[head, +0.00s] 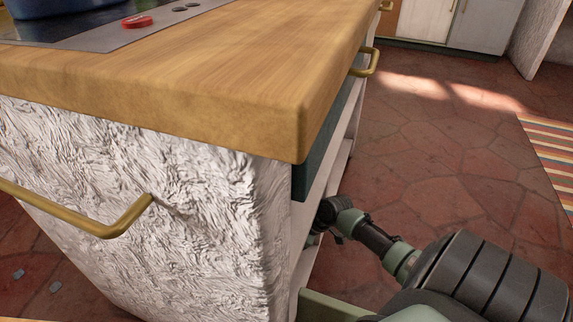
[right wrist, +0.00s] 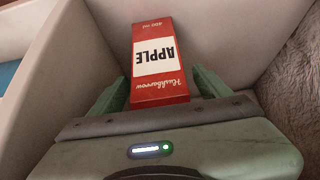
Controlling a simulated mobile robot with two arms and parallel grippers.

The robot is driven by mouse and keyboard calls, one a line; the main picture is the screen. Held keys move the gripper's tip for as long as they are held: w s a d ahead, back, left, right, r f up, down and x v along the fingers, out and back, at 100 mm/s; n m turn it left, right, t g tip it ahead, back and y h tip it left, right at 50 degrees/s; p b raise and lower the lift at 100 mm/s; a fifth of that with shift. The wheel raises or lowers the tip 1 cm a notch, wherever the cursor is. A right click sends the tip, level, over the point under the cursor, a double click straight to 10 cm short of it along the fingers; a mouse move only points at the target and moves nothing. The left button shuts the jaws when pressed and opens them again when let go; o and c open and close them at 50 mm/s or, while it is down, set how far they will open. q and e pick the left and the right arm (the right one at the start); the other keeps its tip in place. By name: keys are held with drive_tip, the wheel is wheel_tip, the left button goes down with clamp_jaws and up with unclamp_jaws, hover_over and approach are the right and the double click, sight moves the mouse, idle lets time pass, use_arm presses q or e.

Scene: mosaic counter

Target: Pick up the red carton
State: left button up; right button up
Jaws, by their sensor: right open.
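The red carton (right wrist: 160,58) has a white band reading APPLE, upside down in the right wrist view. It stands in a pale-walled compartment, close to the back walls. My right gripper (right wrist: 163,88) is open, with one green finger on each side of the carton's near end. I cannot tell whether either finger touches it. In the head view my right arm reaches into the open side of the counter, and its gripper and the carton are hidden there. My left gripper is not in view.
The wooden countertop (head: 190,65) overhangs the opening that my right arm enters. A brass rail (head: 130,220) and a brass handle (head: 370,62) stick out from the counter. A blue pot (head: 55,8) stands on the hob. The tiled floor (head: 450,150) to the right is clear, with a striped rug (head: 555,150) beyond.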

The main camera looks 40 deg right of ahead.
drive_tip(key=shift+w+a+f, duration=0.15)
drive_tip(key=shift+w+f, duration=0.1)
drive_tip(key=shift+f, duration=0.1)
clamp_jaws()
drive_tip(key=shift+r, duration=0.1)
